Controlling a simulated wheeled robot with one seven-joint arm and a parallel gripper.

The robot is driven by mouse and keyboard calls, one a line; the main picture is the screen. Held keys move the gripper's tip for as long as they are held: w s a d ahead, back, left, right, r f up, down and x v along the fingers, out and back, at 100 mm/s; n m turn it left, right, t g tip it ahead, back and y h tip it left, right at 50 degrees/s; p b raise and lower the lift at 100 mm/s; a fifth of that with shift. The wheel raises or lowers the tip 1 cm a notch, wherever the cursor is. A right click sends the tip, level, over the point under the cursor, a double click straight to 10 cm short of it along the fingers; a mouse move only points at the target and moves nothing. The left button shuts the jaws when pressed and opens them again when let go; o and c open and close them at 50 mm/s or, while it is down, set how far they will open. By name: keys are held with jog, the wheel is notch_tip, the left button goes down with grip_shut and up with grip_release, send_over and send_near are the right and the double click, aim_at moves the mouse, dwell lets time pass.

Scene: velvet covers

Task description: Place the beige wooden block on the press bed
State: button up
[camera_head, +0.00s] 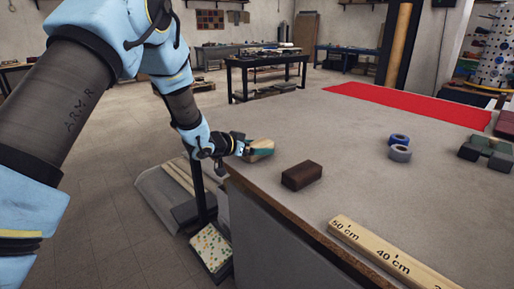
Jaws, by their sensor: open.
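The beige wooden block (264,144) is at the near-left corner of the grey worktable (345,130). My gripper (247,147) reaches it from the left, low over the table edge. Its jaws are open, with the fingertips at the block's left end. The fingers are small and partly merge with the block, so I cannot tell whether they touch it. I cannot pick out a press bed for certain in this view.
A dark brown block (302,175) lies right of my gripper. Two tape rolls (399,147), a wooden ruler bar (385,255), a red cloth (410,103) and dark green pieces (487,150) are farther right. The table's middle is clear.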

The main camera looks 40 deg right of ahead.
jog(key=shift+a, duration=0.3)
jog(key=b+v, duration=0.3)
jog(key=v, duration=0.7)
jog(key=shift+w+a, duration=0.15)
